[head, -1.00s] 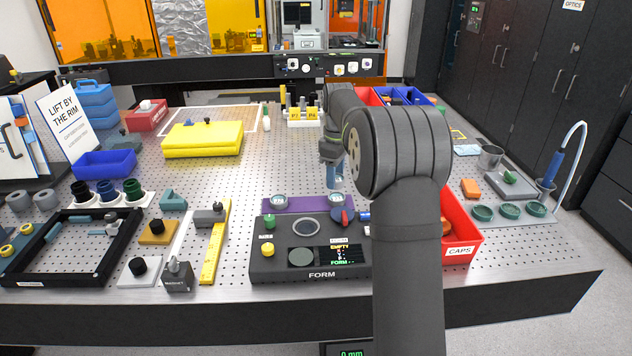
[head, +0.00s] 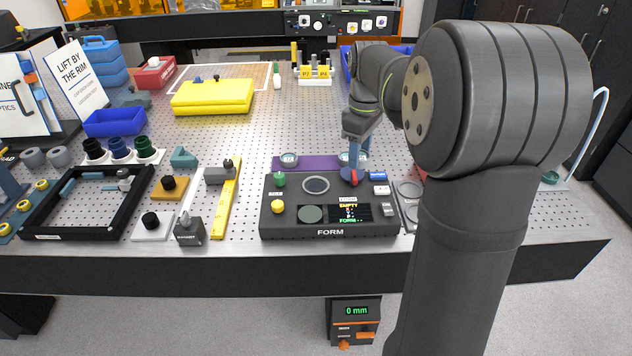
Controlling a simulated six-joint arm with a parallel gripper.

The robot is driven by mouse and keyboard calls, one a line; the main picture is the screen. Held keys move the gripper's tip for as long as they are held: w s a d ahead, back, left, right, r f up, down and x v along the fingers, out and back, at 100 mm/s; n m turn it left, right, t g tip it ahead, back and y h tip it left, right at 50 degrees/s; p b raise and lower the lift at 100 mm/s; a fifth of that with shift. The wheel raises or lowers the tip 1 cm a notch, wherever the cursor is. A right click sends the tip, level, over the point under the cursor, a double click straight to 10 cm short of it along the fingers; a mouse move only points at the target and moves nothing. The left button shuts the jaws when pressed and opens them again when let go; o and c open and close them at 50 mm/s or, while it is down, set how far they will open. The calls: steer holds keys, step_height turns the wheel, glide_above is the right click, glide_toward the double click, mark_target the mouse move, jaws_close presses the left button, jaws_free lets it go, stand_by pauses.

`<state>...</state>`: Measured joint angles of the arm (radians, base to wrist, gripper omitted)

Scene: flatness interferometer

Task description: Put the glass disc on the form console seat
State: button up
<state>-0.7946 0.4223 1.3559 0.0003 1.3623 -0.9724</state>
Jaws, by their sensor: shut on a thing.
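The dark FORM console (head: 275,222) stands at the front middle of the table. Its round ringed seat (head: 316,185) is on top, with nothing seen on it. Its small screen (head: 348,212) shows EMPTY. Behind it is a purple mat (head: 318,163). One clear disc (head: 289,159) lies on the mat's left part. My gripper (head: 354,164), with blue fingers, points down at the mat's right end, behind the console. It is shut on a glass disc (head: 344,157), partly hidden by the fingers. I cannot tell whether this disc touches the mat.
A red knob (head: 354,177), a green knob (head: 280,180) and a yellow button (head: 278,207) stand up around the seat. A yellow ruler (head: 228,195) and a black frame (head: 45,232) lie to the left. My arm hides much of the right side.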

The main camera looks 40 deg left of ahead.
glide_above(316, 186)
step_height(316, 186, down, 6)
steer(key=shift+f, duration=0.25)
step_height(316, 186, down, 4)
steer(key=shift+f, duration=0.1)
